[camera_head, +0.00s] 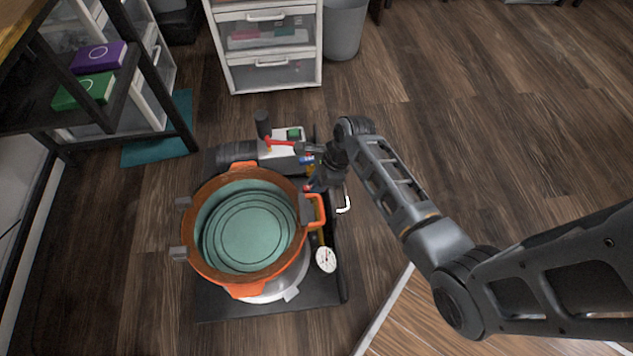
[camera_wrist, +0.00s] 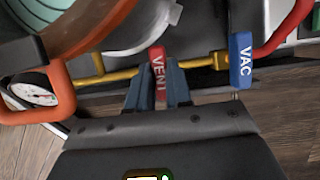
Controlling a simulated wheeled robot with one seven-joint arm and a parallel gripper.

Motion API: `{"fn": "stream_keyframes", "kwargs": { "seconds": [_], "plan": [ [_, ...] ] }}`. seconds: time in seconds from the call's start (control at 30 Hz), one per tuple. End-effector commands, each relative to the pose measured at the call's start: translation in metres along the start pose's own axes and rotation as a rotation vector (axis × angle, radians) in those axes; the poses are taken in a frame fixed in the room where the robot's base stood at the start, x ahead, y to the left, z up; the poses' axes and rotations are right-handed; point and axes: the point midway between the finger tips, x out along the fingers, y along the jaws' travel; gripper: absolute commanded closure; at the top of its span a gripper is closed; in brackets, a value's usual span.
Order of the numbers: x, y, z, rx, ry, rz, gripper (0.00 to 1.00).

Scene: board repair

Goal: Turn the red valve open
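The red valve handle, lettered VENT, (camera_wrist: 158,66) sits on a brass pipe line in the wrist view. My gripper (camera_wrist: 158,88) has one dark finger on each side of this handle, and both fingers look close against it. In the head view my gripper (camera_head: 318,180) is at the right side of the orange pot, over the pipe line, and largely covers the valve.
A blue valve handle lettered VAC (camera_wrist: 241,60) is just right of the red one. A dial gauge (camera_head: 326,260) is on the same line. The orange pot (camera_head: 190,240) and a pump (camera_head: 280,150) stand close by. Open floor lies to the right.

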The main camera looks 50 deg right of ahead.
Motion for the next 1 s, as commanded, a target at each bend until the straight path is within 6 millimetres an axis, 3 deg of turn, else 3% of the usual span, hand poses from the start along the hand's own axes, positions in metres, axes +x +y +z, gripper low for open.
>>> {"fn": "stream_keyframes", "kwargs": {
  "seconds": [0.2,0.67,1.0],
  "plan": [
    [0.0000,0.0001,-0.0001,0.000,0.000,0.000,1.00],
    [-0.0025,0.0000,0.0012,-0.058,0.000,0.026,1.00],
    [-0.0044,-0.0023,0.0031,-0.293,-0.001,0.124,1.00]
  ]
}}
